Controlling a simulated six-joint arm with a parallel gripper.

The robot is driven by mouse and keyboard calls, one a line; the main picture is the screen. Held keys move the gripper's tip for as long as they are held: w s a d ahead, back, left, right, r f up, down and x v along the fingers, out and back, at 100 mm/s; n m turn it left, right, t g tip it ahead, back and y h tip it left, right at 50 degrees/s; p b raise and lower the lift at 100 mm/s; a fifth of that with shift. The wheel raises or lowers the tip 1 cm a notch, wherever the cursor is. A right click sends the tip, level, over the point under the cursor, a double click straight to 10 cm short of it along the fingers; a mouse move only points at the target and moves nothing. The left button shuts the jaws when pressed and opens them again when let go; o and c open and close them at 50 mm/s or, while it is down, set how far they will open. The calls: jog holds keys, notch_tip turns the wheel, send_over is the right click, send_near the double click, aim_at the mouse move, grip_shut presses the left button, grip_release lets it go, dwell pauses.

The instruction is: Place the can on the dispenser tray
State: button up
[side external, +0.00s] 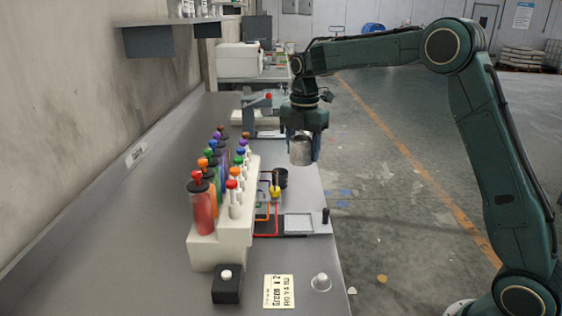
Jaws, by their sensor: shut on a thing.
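The can (300,151) is a grey metal cylinder. My gripper (302,155) is shut on it, with a finger on either side, and holds it roughly upright near the right edge of the bench. Its bottom looks clear of the bench, but the exact height is hard to tell. A pale square tray (299,223) lies empty on the bench, nearer the camera than the can; it looks like the dispenser tray. The dispenser (220,243) is a cream stepped block to its left, carrying several coloured bottles.
A dark cup (279,177) and a small yellow part (275,193) stand between dispenser and can.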

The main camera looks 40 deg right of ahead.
aim_at(300, 222)
notch_tip(300, 222, down, 20)
jog(key=shift+r, duration=0.2)
dwell(0.8)
jog(key=shift+f, duration=0.1)
jog(key=o, duration=1.1)
jog(key=shift+c, duration=0.2)
notch_tip(300, 222, up, 12)
dwell(0.6)
